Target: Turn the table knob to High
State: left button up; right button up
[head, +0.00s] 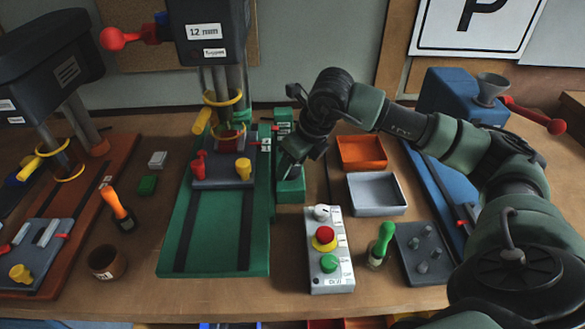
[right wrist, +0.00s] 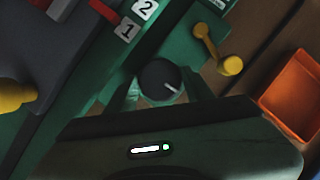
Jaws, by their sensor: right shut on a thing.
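A round black knob (right wrist: 160,80) with a white pointer line sits on a green housing in the right wrist view. Its pointer aims toward the lower right of that view. My right gripper (right wrist: 160,88) is shut on this knob, with one green finger on each side. In the head view my right gripper (head: 296,158) is at the green housing (head: 290,190) beside the middle drill press, and it hides the knob. No word High is readable. My left gripper is not in view.
A yellow-ended lever (right wrist: 231,65) is close to the knob. An orange tray (head: 361,152) and a grey tray (head: 376,194) lie to the right. A control box (head: 330,275) with a white knob and red and green buttons stands in front.

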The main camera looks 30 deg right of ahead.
jog(key=shift+r+m, duration=0.1)
jog(key=shift+m, duration=0.3)
jog(key=o, duration=1.3)
jog(key=shift+o, duration=0.2)
jog(key=b+v, duration=0.1)
jog(key=v, duration=0.6)
jog(key=shift+r, duration=0.3)
jog(key=shift+s+r, duration=0.1)
